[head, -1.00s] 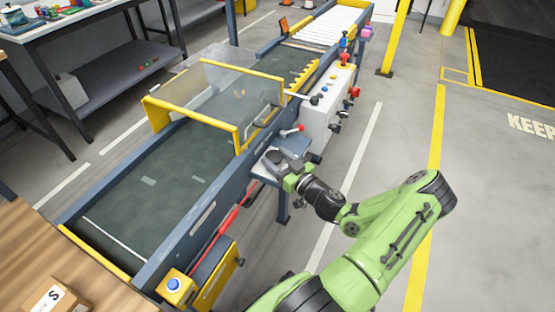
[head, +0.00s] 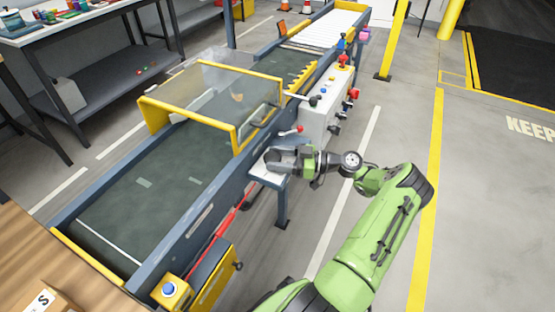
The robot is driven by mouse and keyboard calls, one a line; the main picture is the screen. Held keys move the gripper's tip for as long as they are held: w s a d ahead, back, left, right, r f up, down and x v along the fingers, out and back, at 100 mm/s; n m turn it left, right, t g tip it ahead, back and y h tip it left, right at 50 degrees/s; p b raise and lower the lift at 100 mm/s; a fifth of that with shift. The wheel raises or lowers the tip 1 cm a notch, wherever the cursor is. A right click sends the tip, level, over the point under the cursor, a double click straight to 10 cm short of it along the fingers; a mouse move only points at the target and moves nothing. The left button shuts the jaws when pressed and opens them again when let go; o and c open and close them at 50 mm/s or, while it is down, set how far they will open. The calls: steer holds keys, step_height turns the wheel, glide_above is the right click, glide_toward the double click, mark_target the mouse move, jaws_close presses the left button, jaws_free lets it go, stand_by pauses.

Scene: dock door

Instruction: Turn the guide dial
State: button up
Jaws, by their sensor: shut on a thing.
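My gripper (head: 280,159) is at the small grey ledge (head: 265,175) on the near side of the conveyor. Its jaws point left toward the conveyor's side rail. They are shut on what appears to be the guide dial, which the jaws hide almost wholly, so its angle cannot be read. My arm reaches in from the lower right with the wrist roughly level.
A red-tipped lever (head: 298,129) sits just above my gripper. Behind it stands a grey control box (head: 318,118) with several knobs. A yellow-framed clear guard (head: 236,104) spans the belt (head: 150,190). Open floor (head: 400,140) lies to the right.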

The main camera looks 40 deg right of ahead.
steer(key=shift+w+d+n+g+y, duration=0.15)
steer(key=shift+n+g+y, duration=1.15)
steer(key=shift+g, duration=0.3)
steer(key=shift+w+d+n+g+y, duration=0.1)
steer(key=shift+w+n+g+y, duration=0.05)
steer(key=shift+n+g+y, duration=1.3)
steer(key=shift+g, duration=0.55)
steer(key=o, duration=1)
steer(key=shift+o, duration=0.2)
